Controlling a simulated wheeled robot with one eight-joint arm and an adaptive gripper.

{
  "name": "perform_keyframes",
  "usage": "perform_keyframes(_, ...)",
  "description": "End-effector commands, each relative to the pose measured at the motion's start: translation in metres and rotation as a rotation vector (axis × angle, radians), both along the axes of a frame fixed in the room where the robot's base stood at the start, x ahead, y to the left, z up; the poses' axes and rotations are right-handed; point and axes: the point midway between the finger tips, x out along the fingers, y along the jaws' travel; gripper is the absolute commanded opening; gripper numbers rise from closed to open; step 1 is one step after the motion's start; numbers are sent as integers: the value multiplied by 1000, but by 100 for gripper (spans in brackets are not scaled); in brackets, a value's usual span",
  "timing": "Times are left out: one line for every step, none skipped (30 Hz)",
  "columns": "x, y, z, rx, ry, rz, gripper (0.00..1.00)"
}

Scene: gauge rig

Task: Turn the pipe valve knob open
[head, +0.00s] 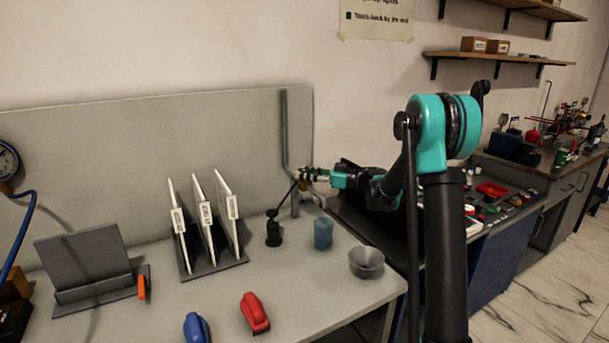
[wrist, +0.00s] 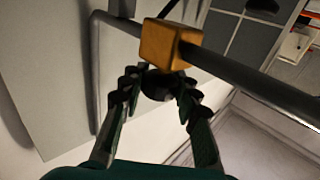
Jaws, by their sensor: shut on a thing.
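The pipe valve shows in the wrist view as a brass-coloured block (wrist: 169,45) on a grey pipe (wrist: 255,84). Its dark round knob (wrist: 155,85) sits between the two toothed fingers of my gripper (wrist: 155,93). The fingers are shut on the knob from both sides and cover part of its edge. In the head view, my gripper (head: 314,176) is at the pipe (head: 284,133) near the right end of the grey back panel. The knob is too small and too covered there to make out. I cannot tell how far it is turned.
On the grey bench (head: 170,308) stand a blue cup (head: 323,233), a grey funnel-like bowl (head: 367,262), a small black stand (head: 273,232) and a rack of white panels (head: 232,215). Red (head: 254,313) and blue (head: 196,328) handled items lie in front.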

Motion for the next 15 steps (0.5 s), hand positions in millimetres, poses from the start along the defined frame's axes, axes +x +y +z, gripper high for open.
perform_keyframes(0, 0, 0, 0, 0, 0, 1)
perform_keyframes(0, 0, 0, 0, 0, 0, 1)
perform_keyframes(0, 0, 0, 0, 0, -1, 1)
perform_keyframes(0, 0, 0, 0, 0, -1, 33)
perform_keyframes(0, 0, 0, 0, 0, -1, 36)
perform_keyframes(0, 0, 0, 0, 0, -1, 41)
perform_keyframes(0, 0, 0, 0, 0, -1, 45)
perform_keyframes(0, 0, 0, 0, 0, -1, 49)
perform_keyframes(0, 0, 0, 0, 0, -1, 53)
perform_keyframes(0, 0, 0, 0, 0, -1, 53)
perform_keyframes(0, 0, 0, 0, 0, -1, 53)
perform_keyframes(0, 0, 0, 0, 0, -1, 53)
perform_keyframes(0, 0, 0, 0, 0, -1, 53)
perform_keyframes(0, 0, 0, 0, 0, -1, 53)
perform_keyframes(0, 0, 0, 0, 0, -1, 53)
